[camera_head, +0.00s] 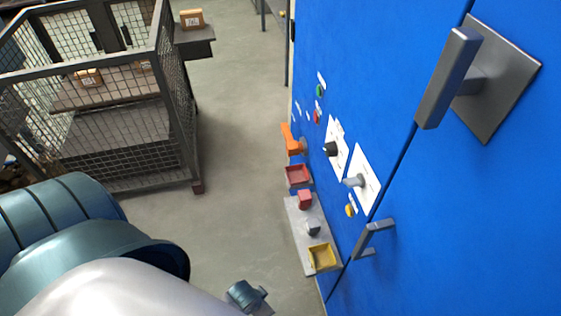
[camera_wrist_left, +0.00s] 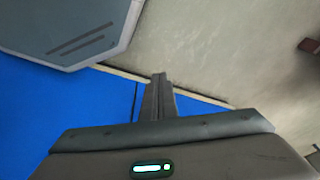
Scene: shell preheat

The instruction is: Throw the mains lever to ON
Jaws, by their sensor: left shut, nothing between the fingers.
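An orange lever (camera_head: 291,140) sticks out of the blue cabinet front (camera_head: 380,60) in the head view; I take it for the mains lever. I cannot read its ON and OFF marks. The fingers of my left gripper (camera_wrist_left: 158,97) show in the left wrist view, shut together with nothing between them. Blue panel and pale floor show beyond them, and they touch no lever there. In the head view my left arm fills the lower left, and its fingers are not visible. My right gripper is in neither view.
Below the lever are a red tray (camera_head: 298,175), a yellow tray (camera_head: 322,257) and a grey shelf (camera_head: 297,222). A black knob (camera_head: 331,149), a grey knob (camera_head: 354,181) and large door handles (camera_head: 449,78) project nearby. A mesh cage (camera_head: 130,130) stands left across clear floor.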

